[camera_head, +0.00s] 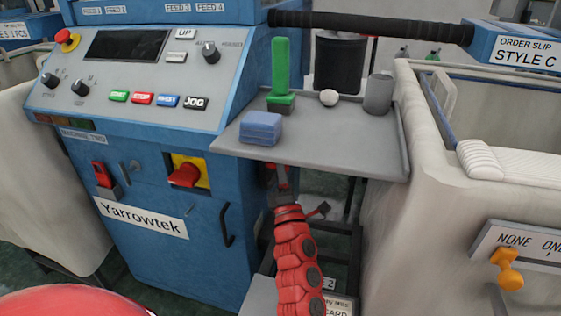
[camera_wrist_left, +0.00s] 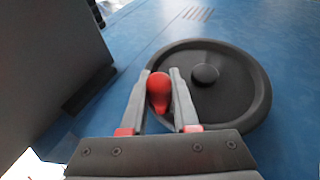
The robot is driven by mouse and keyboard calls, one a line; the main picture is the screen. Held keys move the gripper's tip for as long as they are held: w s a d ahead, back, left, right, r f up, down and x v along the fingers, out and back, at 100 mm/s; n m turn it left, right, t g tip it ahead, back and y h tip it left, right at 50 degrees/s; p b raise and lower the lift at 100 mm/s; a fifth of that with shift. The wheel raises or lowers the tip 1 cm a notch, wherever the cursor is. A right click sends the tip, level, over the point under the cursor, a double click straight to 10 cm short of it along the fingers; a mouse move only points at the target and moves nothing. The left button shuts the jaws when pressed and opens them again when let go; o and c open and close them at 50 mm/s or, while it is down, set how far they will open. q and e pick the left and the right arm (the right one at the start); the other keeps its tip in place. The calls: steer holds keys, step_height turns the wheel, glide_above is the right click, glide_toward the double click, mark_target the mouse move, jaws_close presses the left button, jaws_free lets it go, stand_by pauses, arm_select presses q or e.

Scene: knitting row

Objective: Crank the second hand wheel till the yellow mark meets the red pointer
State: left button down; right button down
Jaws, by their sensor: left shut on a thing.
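The dark round hand wheel (camera_wrist_left: 232,92) with its central hub is on a blue machine panel in the left wrist view. My left gripper (camera_wrist_left: 160,76) is shut on the wheel's red crank knob (camera_wrist_left: 158,92), at the wheel's left side. In the head view my left gripper (camera_head: 278,180) is below the grey shelf, beside the blue machine (camera_head: 150,235); the wheel is hidden there. I see neither a yellow mark nor a red pointer in either view. My right gripper is not in view.
A pale bin (camera_head: 430,150) stands at the right. A dark panel (camera_wrist_left: 50,60) is close to the gripper's left.

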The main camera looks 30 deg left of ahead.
arm_select(q)
steer(key=shift+s+a+r, duration=0.2)
steer(key=shift+s+r, duration=0.05)
steer(key=shift+r, duration=0.05)
steer(key=c, duration=1.1)
jaws_free()
steer(key=o, duration=0.4)
steer(key=shift+s+d+r, duration=0.1)
steer(key=shift+s+r, duration=0.15)
steer(key=shift+w+f, duration=0.1)
steer(key=shift+f, duration=0.1)
steer(key=shift+d, duration=0.15)
steer(key=p+v, duration=0.3)
steer(key=v, duration=1.4)
steer(key=shift+f+p, duration=0.2)
steer(key=shift+p, duration=0.1)
